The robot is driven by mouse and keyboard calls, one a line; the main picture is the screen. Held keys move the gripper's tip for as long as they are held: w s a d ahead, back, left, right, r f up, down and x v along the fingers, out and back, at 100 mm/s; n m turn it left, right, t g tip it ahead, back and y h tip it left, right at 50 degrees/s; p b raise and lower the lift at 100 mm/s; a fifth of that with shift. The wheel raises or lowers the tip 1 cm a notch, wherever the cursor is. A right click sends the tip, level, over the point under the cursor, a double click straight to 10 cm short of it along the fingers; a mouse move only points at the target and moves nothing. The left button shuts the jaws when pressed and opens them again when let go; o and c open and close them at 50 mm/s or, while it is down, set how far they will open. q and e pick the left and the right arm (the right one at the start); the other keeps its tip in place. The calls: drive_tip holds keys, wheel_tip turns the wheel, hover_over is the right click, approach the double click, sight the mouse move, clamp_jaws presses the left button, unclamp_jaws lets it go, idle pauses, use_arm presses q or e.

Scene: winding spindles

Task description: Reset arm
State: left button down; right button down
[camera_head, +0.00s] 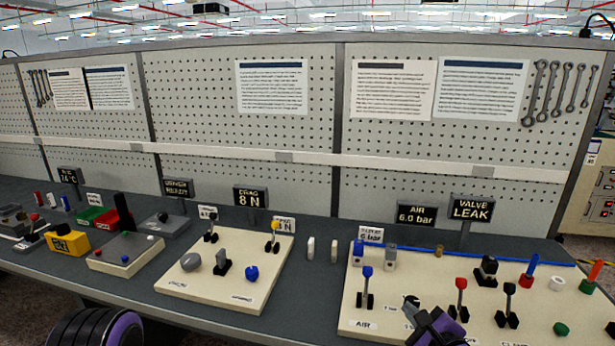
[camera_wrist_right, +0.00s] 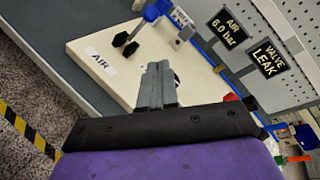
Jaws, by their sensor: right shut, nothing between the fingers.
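My right gripper (camera_head: 412,306) is at the bottom of the head view, over the front part of the cream valve board (camera_head: 385,290). In the right wrist view my right gripper (camera_wrist_right: 158,68) has its two grey fingers together, with nothing between them. The blue-handled AIR lever (camera_head: 367,273) stands to the left of the gripper, apart from it; it also shows in the right wrist view (camera_wrist_right: 150,14). A red-handled lever (camera_head: 461,284) stands just to its right. My left gripper is not in view; a purple and black part of mine shows at the bottom left.
A second cream board (camera_head: 225,295) with knobs and levers lies left of centre. A yellow block (camera_head: 69,244) and a grey control box (camera_head: 125,253) sit farther left. Signs reading AIR 6.0 bar (camera_head: 416,215) and VALVE LEAK (camera_head: 471,208) stand behind the valve board. A pegboard wall closes the back.

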drive_tip(key=s+d+f+n+g+h, duration=0.1)
drive_tip(key=s+f+n+g, duration=0.2)
drive_tip(key=s+f+n, duration=0.5)
drive_tip(key=s+f+n+g+h, duration=0.1)
drive_tip(key=s+f+n+g, duration=0.3)
drive_tip(key=f, duration=0.8)
drive_tip(key=s+d+f+n+g+h, duration=0.1)
drive_tip(key=s+d+f+n, duration=0.1)
drive_tip(key=s, duration=0.4)
drive_tip(key=s+d+f+n+g+h+b, duration=0.1)
drive_tip(key=s+f+n+g, duration=0.1)
drive_tip(key=s+f, duration=0.3)
drive_tip(key=s+d+f+n+g+h, duration=0.1)
drive_tip(key=s+f, duration=0.3)
drive_tip(key=s, duration=0.5)
drive_tip(key=shift+d+f+n, duration=0.15)
drive_tip(key=shift+d+n, duration=0.65)
drive_tip(key=shift+d, duration=0.05)
